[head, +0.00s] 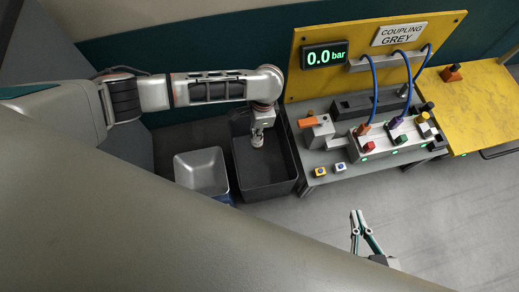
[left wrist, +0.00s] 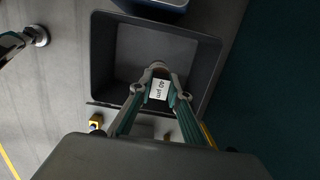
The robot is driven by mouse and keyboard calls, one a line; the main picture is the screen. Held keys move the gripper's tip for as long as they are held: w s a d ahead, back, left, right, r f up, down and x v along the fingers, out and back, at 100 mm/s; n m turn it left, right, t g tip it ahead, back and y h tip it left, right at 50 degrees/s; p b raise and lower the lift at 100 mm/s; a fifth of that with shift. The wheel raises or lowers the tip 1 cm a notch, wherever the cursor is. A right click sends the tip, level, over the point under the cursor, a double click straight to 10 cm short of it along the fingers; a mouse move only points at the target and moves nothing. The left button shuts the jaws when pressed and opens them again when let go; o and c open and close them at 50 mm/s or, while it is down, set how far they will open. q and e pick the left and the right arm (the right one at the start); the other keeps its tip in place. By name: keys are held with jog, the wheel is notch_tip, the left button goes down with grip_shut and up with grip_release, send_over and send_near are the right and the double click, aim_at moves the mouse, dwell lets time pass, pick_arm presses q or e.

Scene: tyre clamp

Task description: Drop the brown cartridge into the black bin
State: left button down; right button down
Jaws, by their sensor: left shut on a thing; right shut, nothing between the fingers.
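The black bin (head: 265,178) stands open on the floor, left of the bench, and its wall also shows in the left wrist view (left wrist: 102,60). My left gripper (head: 257,138) is over the bin opening. In the left wrist view my left gripper (left wrist: 159,92) is shut on a small cartridge (left wrist: 158,87) with a white "40 µm" label. The cartridge is mostly hidden by the label and fingers, so its brown colour is hard to make out. The bin floor below looks empty. My right gripper (head: 362,233) is shut and empty, low in front of the bench.
A grey-lined bin with a blue outside (head: 202,172) stands close left of the black bin. The grey bench (head: 330,178) with valves, hoses and a yellow panel (head: 310,85) stands close on the right. A yellow table (head: 470,110) is further right. Floor in front is clear.

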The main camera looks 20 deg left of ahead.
pick_arm(q)
jog(key=shift+w+r, duration=0.1)
jog(key=shift+r, duration=0.05)
jog(key=c, duration=1.8)
grip_release()
jog(key=r, duration=0.8)
jog(key=d+r, duration=0.1)
jog(key=r, duration=0.3)
jog(key=shift+w+d, duration=0.1)
jog(key=shift+w, duration=0.25)
